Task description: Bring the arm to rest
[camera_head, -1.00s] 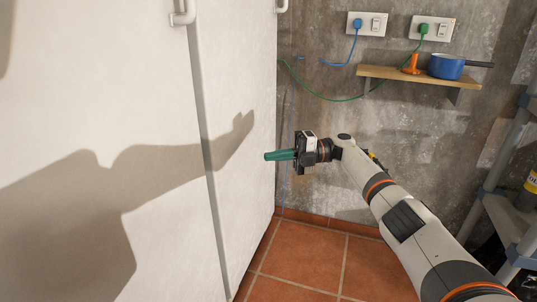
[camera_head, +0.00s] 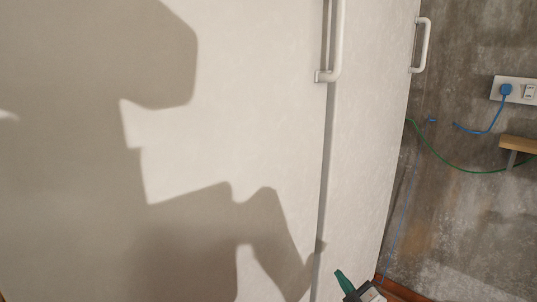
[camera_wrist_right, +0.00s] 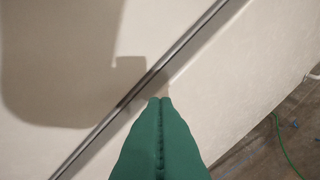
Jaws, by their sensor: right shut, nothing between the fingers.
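My right gripper (camera_head: 343,279) shows at the bottom edge of the head view, just right of the dark gap between the white doors. Only its green fingers and part of its body are in the picture; the rest of the arm is out of view. In the right wrist view the green fingers (camera_wrist_right: 160,100) are pressed together with nothing between them. They point toward the white door surface; whether they touch it I cannot tell. My left gripper is not in view.
A tall white cabinet (camera_head: 245,140) with a door handle (camera_head: 336,45) and a second handle (camera_head: 421,45) fills most of the head view. At right are a concrete wall (camera_head: 460,220), a socket (camera_head: 515,90) with a blue plug, a green cable (camera_head: 440,155) and a wooden shelf (camera_head: 518,145).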

